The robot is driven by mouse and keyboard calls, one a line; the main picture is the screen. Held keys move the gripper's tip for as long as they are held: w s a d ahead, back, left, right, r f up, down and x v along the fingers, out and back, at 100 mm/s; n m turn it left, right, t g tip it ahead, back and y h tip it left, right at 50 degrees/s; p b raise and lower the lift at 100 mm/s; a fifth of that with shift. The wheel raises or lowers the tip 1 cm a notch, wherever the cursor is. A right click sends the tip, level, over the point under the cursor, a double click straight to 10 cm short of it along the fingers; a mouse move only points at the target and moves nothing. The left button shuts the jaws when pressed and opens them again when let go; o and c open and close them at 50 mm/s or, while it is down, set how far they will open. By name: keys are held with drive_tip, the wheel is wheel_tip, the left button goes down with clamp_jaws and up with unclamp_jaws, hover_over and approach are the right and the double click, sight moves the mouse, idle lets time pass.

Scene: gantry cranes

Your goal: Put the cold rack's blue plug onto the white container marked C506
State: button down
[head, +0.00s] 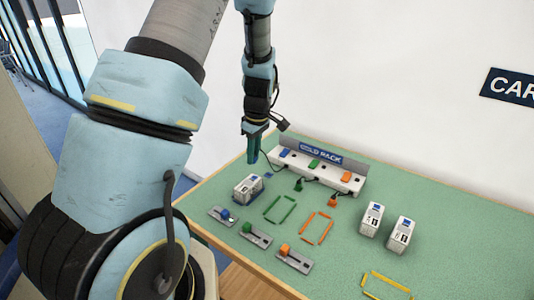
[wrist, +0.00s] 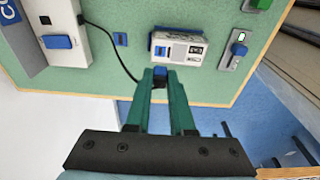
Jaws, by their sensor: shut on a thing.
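My gripper (head: 253,160) is shut on a blue plug (wrist: 160,76) at the end of a black cable that runs from the cold rack (head: 345,180). In the head view the fingers are above and behind a white container (head: 248,190) at the left of the table, and the plug is hard to make out. In the wrist view the plug is in front of the near edge of that container (wrist: 180,48). I cannot tell whether they touch. Its marking is too small to read. The rack's white body (wrist: 65,45) also shows in the wrist view.
Green (head: 298,186) and orange (head: 332,201) plugs sit on cables by the rack. Two more white containers (head: 371,220) (head: 400,233) stand at the right. Slider plates with blue (head: 225,214), green (head: 247,228) and orange (head: 285,249) knobs line the front. Green and orange outlines between are empty.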

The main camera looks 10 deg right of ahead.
sight(255, 163)
drive_tip(key=shift+s+d+f+b, duration=0.1)
drive_tip(key=shift+f+b, duration=0.5)
drive_tip(key=shift+f, duration=0.15)
drive_tip(key=shift+f+b, duration=1.25)
drive_tip(key=shift+f, duration=0.6)
drive_tip(key=shift+f, duration=0.3)
idle(0.4)
drive_tip(key=shift+c, duration=1.1)
unclamp_jaws()
drive_tip(key=shift+r, duration=0.1)
drive_tip(key=shift+r+p, duration=2.9)
drive_tip(key=shift+r, duration=0.55)
